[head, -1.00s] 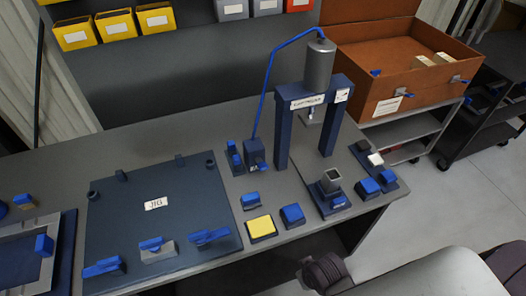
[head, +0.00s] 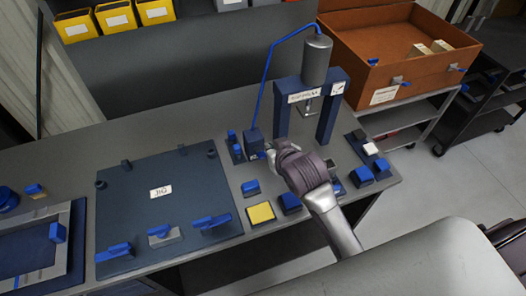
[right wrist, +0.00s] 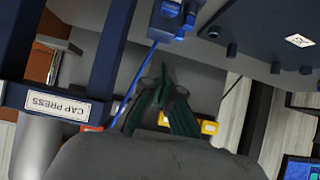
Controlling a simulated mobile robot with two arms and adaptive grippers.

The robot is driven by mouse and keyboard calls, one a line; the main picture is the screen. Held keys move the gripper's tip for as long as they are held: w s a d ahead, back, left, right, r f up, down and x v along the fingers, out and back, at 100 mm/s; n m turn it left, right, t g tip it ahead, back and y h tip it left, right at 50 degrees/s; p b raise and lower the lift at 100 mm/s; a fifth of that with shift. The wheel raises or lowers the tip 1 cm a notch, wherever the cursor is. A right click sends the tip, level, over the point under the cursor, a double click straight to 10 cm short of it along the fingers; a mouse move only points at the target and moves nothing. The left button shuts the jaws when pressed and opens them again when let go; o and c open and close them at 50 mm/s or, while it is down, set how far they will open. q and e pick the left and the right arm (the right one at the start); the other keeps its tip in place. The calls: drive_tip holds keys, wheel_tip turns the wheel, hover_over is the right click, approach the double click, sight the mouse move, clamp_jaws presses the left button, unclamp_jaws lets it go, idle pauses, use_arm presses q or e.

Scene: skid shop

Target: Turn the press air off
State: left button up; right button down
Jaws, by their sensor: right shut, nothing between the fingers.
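The cap press (head: 288,98) stands at the back right of the bench, a dark blue frame with a grey cylinder on top. A blue hose runs from the cylinder down to a small dark blue valve box (head: 252,142) left of the frame. The valve's bright blue handle (right wrist: 184,22) shows at the top of the right wrist view, next to the box. My right gripper (head: 268,153) is just right of the valve box, its tips small and partly hidden by my wrist. Its shut green fingers (right wrist: 162,85) hold nothing and appear apart from the handle. My left gripper is out of view.
A dark jig plate (head: 150,215) with blue clamps lies left of the valve. A yellow button (head: 260,213) and blue blocks (head: 289,204) line the front edge. My right arm hides the press base. An orange-brown bin (head: 385,55) stands at the right.

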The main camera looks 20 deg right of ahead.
drive_tip(key=p, duration=0.2)
hover_over(263, 156)
drive_tip(key=w, duration=0.2)
drive_tip(key=f, duration=0.6)
drive_tip(key=shift+s, duration=0.2)
drive_tip(key=shift+s+f+p, duration=0.2)
drive_tip(key=shift+s+f, duration=0.1)
drive_tip(key=shift+f, duration=0.3)
drive_tip(key=shift+s+f+p, duration=0.15)
drive_tip(key=shift+s+f, duration=0.15)
drive_tip(key=shift+f, duration=0.3)
drive_tip(key=shift+s+f, duration=0.3)
drive_tip(key=shift+f, duration=0.35)
